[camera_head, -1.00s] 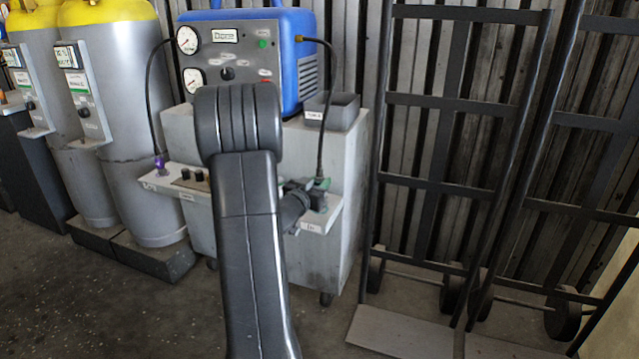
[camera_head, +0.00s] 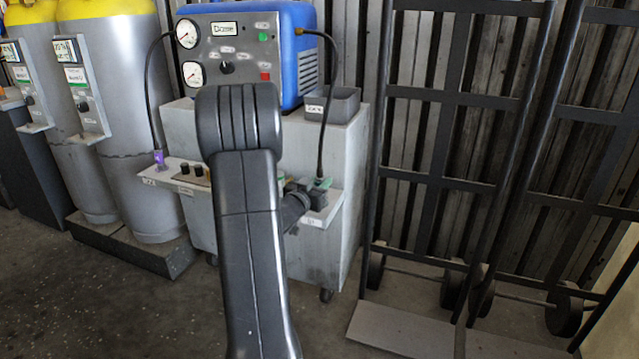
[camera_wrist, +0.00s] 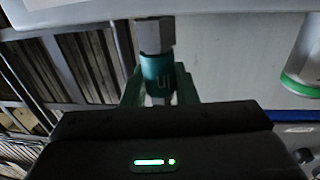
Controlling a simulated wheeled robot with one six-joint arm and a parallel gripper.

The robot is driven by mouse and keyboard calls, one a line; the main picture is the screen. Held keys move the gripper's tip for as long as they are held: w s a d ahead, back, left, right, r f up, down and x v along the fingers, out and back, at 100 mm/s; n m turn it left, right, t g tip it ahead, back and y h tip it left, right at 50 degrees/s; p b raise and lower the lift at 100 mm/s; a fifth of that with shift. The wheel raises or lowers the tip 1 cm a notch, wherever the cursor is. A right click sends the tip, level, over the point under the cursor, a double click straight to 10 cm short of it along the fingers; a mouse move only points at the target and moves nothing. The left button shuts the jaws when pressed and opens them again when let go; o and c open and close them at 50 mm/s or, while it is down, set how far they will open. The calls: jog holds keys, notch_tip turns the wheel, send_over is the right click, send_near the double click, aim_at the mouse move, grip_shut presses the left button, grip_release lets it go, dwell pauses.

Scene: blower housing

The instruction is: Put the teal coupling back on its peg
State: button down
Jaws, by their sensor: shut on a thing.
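The teal coupling (camera_wrist: 158,72) is between the green fingers of my gripper (camera_wrist: 158,91) in the wrist view, with a grey metal hex fitting (camera_wrist: 154,35) at its upper end in the picture. In the head view, my gripper (camera_head: 316,192) is at the right end of the white shelf (camera_head: 331,211) on the machine's front. The coupling shows there only as a small green patch (camera_head: 322,183), at the lower end of a black hose (camera_head: 323,110). My arm hides the middle of the shelf. I cannot make out the peg or whether the coupling is seated on it.
A purple coupling (camera_head: 159,160) stands at the shelf's left end, near black knobs (camera_head: 190,169). The blue gauge unit (camera_head: 297,60) and a grey bin (camera_head: 341,104) sit on the cabinet. Yellow-topped cylinders (camera_head: 130,120) stand left; hand trucks (camera_head: 447,177) lean at right.

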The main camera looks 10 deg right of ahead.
jog(key=shift+f, duration=0.45)
jog(key=c, duration=1.1)
grip_release()
jog(key=shift+o, duration=0.2)
jog(key=p+v, duration=0.2)
jog(key=v, duration=1.1)
jog(key=shift+s+a+p, duration=0.3)
jog(key=shift+p, duration=0.1)
jog(key=b+x, duration=0.3)
jog(key=x, duration=1.1)
jog(key=shift+s, duration=0.1)
jog(key=shift+r, duration=0.5)
